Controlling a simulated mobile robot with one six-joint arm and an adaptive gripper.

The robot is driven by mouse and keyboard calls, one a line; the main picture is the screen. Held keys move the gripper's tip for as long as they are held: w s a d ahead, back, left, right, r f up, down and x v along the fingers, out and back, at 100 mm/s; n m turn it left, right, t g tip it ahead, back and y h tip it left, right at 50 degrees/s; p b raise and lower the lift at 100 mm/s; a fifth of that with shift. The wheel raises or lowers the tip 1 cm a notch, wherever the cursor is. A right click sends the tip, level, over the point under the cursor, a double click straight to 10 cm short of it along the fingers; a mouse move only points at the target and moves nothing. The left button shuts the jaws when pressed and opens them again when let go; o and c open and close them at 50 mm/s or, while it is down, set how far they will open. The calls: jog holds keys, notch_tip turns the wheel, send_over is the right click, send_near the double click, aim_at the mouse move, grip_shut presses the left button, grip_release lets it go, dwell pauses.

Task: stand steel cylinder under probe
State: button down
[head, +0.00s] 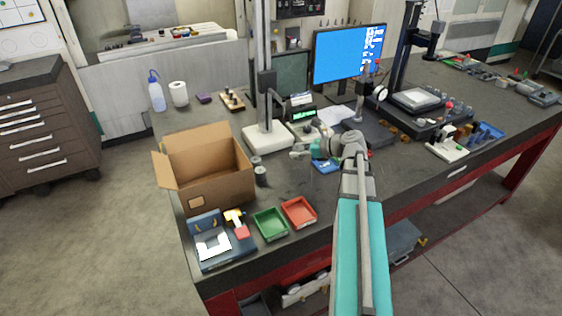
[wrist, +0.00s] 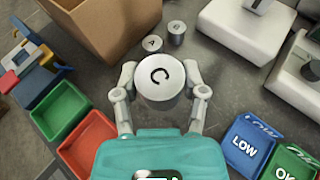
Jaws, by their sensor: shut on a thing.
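A steel cylinder marked C (wrist: 160,80) sits between the fingers of my gripper (wrist: 160,90) in the wrist view, with its lettered top facing the camera. The fingers are shut on its two sides. In the head view my gripper (head: 300,152) is over the middle of the bench, right of the cardboard box; I cannot make out the held cylinder there. Two smaller cylinders, A (wrist: 152,43) and B (wrist: 177,32), stand beyond it near the box. A tall column on a white base (head: 268,136) stands behind my gripper; I cannot make out its probe tip.
The open cardboard box (head: 215,180) is on the left. A green tray (head: 270,223) and a red tray (head: 299,212) lie at the front edge. Blue LOW (wrist: 245,146) and green OK (wrist: 288,165) trays show in the wrist view. A dial gauge stand (head: 368,134) is to the right.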

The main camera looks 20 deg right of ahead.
jog(key=shift+w, duration=0.1)
jog(key=b, duration=0.5)
send_over(283, 162)
jog(key=s, duration=0.4)
notch_tip(283, 162, down, 4)
jog(key=f, duration=0.1)
jog(key=w+f+b, duration=0.2)
jog(key=f+b, duration=0.1)
jog(key=shift+w+f+b, duration=0.5)
jog(key=shift+w+b, duration=0.05)
jog(key=shift+w, duration=0.1)
jog(key=shift+w+d+f+b, duration=0.15)
jog(key=shift+w+f+b, duration=0.3)
jog(key=shift+f+b, duration=1.55)
jog(key=shift+f, duration=0.05)
jog(key=shift+f, duration=0.1)
